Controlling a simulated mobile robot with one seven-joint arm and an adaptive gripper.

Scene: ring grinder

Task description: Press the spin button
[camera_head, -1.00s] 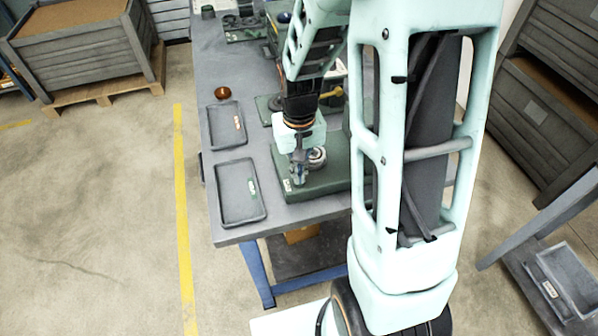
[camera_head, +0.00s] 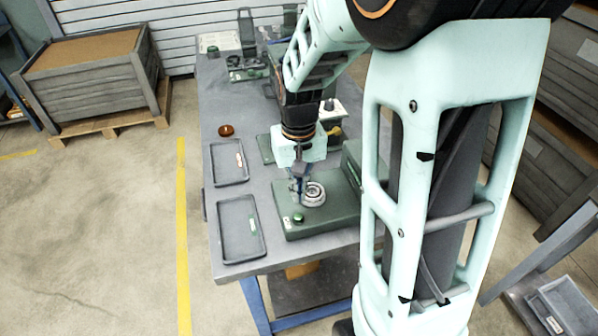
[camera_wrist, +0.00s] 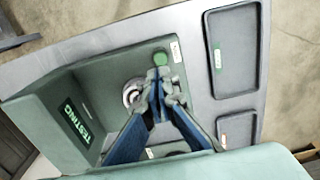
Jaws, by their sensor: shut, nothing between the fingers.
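The green round button (camera_head: 298,218) stands at the front left corner of the green machine base (camera_head: 335,223), beside a small white label. It also shows in the wrist view (camera_wrist: 161,58), just beyond the fingertips. My gripper (camera_head: 297,199) is shut and empty, pointing down behind the button; a small gap shows between them in the head view. In the wrist view my fingertips (camera_wrist: 160,80) are together, close to the button. A metal ring (camera_head: 314,194) sits on the machine to the right of my fingers. The machine's screen (camera_wrist: 75,123) reads "TESTING" in green.
Two dark trays (camera_head: 240,229) (camera_head: 230,163) lie on the table left of the machine. Another green machine (camera_head: 266,149) is behind my gripper. The table's front edge (camera_head: 245,268) is close.

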